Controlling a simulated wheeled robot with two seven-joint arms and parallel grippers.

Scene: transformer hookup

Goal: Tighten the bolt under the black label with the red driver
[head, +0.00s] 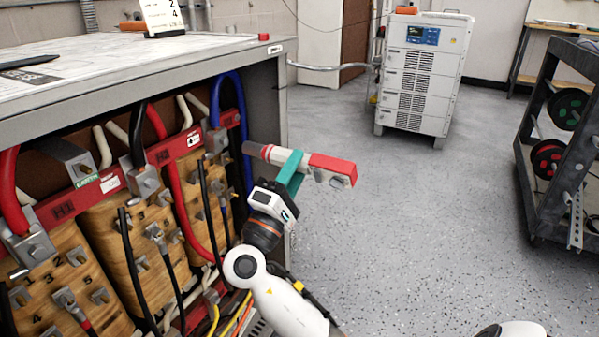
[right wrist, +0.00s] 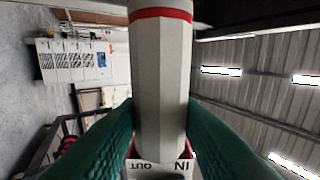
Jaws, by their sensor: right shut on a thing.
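The red driver (head: 332,168) has a red end block, a pale grey body and a red band near its dark tip. My right gripper (head: 289,172) is shut around the pale body with teal fingers. The driver lies roughly level, its tip pointing left at the cabinet's right edge, apart from the bolts as far as I can tell. The right wrist view shows the pale body (right wrist: 160,75) between the fingers, with "IN" and "OUT" printed below. Bolted terminals (head: 145,181) sit under red bars. My left gripper is not in view.
The grey cabinet (head: 262,62) holds wooden panels (head: 115,225) and thick red, black, white and blue cables close to my right arm. A white power unit (head: 425,75) stands behind. A dark rack (head: 535,165) is at right. The floor between is clear.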

